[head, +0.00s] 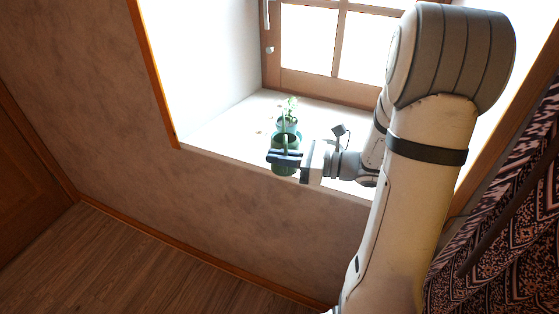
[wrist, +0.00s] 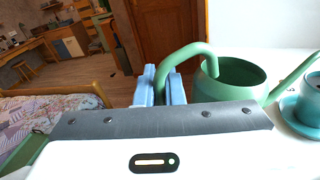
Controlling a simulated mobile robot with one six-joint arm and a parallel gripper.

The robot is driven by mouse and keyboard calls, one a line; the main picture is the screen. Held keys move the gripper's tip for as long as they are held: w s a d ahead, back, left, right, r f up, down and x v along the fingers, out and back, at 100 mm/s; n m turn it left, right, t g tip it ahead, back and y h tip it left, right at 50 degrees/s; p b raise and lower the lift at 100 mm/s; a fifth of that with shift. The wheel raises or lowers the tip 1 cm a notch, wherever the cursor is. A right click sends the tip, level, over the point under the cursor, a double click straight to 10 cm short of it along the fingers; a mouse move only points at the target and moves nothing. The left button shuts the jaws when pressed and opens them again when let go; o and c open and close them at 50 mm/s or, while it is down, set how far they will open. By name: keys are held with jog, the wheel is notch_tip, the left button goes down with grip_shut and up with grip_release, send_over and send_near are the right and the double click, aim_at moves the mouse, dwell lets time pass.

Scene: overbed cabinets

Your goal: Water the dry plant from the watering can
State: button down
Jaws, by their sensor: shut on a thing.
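The green watering can (head: 285,163) is at the front edge of the window sill in the head view. My gripper (head: 286,157) is shut on its handle. In the wrist view my gripper's blue fingers (wrist: 160,85) close around the curved green handle, and the can (wrist: 232,78) stands upright with its open top showing. Its spout points right, toward a teal pot (wrist: 303,108). In the head view the plant (head: 288,108), with pale green leaves, stands in the teal pot just behind the can. Whether the can touches the sill is unclear.
The white sill (head: 222,130) has free room left of the plant. A wooden-framed window (head: 300,85) stands behind it. A patterned curtain (head: 500,230) hangs at the right. The wrist view shows a bed (wrist: 70,110) at the left.

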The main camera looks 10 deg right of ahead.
jog(key=shift+r+n, duration=0.65)
jog(key=shift+n, duration=0.25)
